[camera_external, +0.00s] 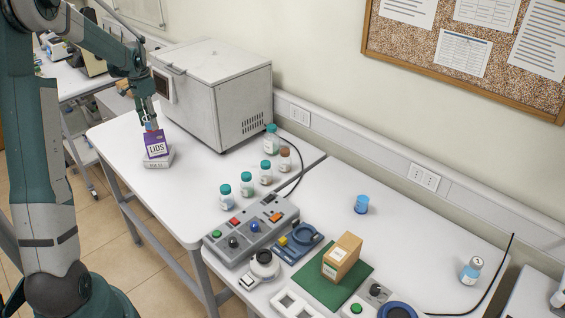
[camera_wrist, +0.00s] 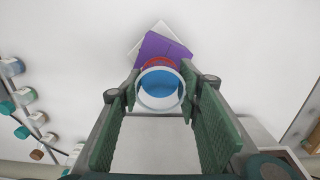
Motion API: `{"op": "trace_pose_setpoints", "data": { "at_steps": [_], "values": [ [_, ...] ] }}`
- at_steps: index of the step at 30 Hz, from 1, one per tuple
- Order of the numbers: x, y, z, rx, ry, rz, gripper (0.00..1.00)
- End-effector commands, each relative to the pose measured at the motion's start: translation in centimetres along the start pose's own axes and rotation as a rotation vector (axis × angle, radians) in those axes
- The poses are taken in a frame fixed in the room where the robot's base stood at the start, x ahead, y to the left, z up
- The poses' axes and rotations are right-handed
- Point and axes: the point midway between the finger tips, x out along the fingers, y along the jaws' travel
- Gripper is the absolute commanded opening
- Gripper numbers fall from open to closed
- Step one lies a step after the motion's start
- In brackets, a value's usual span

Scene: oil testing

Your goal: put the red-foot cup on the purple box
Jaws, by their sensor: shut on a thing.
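My gripper (camera_external: 149,120) is at the far left of the white table, directly over the purple box (camera_external: 156,145). It is shut on the red-foot cup (camera_external: 151,127), of which only a small blue and red part shows below the fingers. In the wrist view the cup (camera_wrist: 160,90) sits between the fingertips, with a pale rim, blue inside and red foot (camera_wrist: 158,62) on the far side. The purple box (camera_wrist: 152,46) lies just beyond the foot. Whether the foot touches the box cannot be told. The purple box rests on a white box (camera_external: 158,161).
A large grey-white oven (camera_external: 215,90) stands close right of my gripper. Several teal-capped bottles (camera_external: 246,184) and a brown-capped one (camera_external: 285,159) stand to the right.

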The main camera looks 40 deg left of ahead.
Motion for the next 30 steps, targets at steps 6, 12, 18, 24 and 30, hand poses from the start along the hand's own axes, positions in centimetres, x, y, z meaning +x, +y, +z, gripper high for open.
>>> {"op": "trace_pose_setpoints", "data": {
  "at_steps": [6,12,18,24,30],
  "values": [
    [2.3,0.0,0.0,0.000,0.000,0.000,0.21],
    [3.0,0.0,0.0,0.000,0.000,0.000,0.21],
    [3.0,0.0,0.0,0.000,0.000,0.000,0.21],
    [3.4,0.0,0.0,0.000,0.000,0.000,0.37],
    [3.3,0.0,0.0,0.000,0.000,0.000,0.49]
  ]
}}
